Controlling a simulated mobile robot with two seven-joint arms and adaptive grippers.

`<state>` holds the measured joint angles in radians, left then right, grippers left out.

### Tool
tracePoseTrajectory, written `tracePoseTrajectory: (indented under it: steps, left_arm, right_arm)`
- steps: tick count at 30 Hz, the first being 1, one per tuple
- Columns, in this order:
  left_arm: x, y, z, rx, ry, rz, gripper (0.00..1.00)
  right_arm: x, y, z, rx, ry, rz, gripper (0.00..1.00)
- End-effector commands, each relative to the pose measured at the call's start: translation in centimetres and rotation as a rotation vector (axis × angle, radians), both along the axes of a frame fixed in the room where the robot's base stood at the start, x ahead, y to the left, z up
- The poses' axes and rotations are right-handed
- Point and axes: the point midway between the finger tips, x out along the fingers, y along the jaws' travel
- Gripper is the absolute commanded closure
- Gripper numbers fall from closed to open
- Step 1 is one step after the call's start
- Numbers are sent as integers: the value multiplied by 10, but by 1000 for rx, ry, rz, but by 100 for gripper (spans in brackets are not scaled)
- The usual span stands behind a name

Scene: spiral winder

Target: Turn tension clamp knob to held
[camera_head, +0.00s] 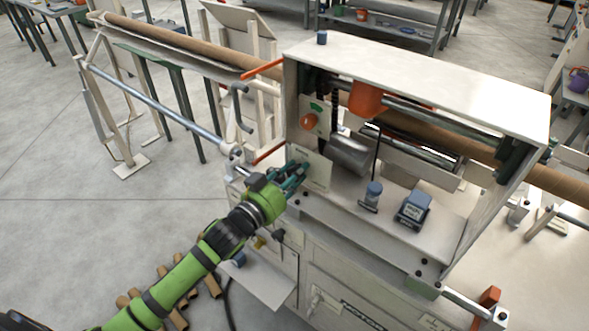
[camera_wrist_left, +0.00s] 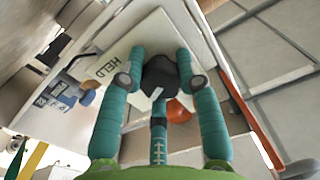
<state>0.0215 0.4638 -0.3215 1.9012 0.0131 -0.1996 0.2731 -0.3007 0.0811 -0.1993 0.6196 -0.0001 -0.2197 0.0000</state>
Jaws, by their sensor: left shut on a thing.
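The tension clamp knob (camera_wrist_left: 160,76) is dark with a white pointer line and sits on a pale plate. In the left wrist view the plate (camera_wrist_left: 113,50) carries the word HELD, left of the knob. The pointer line shows on the knob's lower side in that view, not at the word HELD. My left gripper (camera_wrist_left: 160,62) is shut on the knob, one teal finger on each side. In the head view my left gripper (camera_head: 294,176) is against the plate (camera_head: 315,170) at the machine's front left, and hides the knob. My right gripper is not in view.
An orange knob (camera_head: 308,121) on another panel is above my left gripper. The white machine frame (camera_head: 420,75) surrounds a metal roller (camera_head: 350,155). A blue-grey device (camera_head: 413,208) sits on the machine's deck. A long brown tube (camera_head: 190,45) runs through behind.

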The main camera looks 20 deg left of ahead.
Motion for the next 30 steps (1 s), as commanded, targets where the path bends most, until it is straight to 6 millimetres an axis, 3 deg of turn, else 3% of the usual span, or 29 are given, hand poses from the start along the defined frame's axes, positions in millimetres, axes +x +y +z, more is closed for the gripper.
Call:
tracePoseTrajectory:
  steps: [1,30]
  left_arm:
    - [2,1,10,41,-34,1,99]
    - [1,-2,9,825,-321,2,99]
  right_arm:
    - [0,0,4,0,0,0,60]
    - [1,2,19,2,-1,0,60]
